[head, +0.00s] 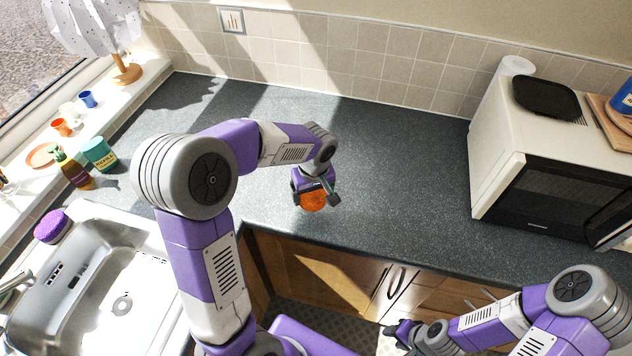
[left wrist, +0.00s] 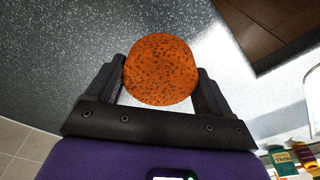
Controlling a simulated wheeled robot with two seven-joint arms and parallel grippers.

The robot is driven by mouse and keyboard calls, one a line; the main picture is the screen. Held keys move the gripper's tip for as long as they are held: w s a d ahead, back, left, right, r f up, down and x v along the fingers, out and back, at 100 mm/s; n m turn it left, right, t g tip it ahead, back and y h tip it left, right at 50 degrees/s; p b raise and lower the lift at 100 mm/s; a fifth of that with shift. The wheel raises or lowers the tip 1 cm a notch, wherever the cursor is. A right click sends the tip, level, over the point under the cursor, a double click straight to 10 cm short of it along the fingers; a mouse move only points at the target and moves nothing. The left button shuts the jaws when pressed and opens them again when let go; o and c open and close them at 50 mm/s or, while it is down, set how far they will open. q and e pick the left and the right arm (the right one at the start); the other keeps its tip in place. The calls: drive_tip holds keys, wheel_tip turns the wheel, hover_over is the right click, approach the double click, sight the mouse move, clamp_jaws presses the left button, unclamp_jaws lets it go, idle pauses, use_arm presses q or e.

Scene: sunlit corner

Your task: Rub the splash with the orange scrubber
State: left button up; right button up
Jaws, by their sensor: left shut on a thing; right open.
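The orange scrubber (head: 313,200) is held in my left gripper (head: 316,194), over the front part of the dark worktop near its edge. In the left wrist view the scrubber (left wrist: 160,70) is a round, speckled orange piece between the two black fingers, which are shut on it. Whether it touches the worktop I cannot tell. I cannot make out the splash in either view; my left arm hides part of the worktop. My right gripper (head: 400,332) is open and empty, low at the front, below the worktop's edge and in front of the cabinets.
A sink (head: 95,275) with a purple sponge (head: 51,227) on its rim lies at the left. A teal tin (head: 100,153) and a bottle (head: 72,170) stand behind it. A microwave (head: 560,170) stands at the right. The worktop (head: 410,150) between is clear.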

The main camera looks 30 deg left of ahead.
use_arm(q)
drive_tip(key=shift+r+p, duration=0.85)
drive_tip(key=shift+r, duration=0.65)
drive_tip(key=shift+f, duration=0.1)
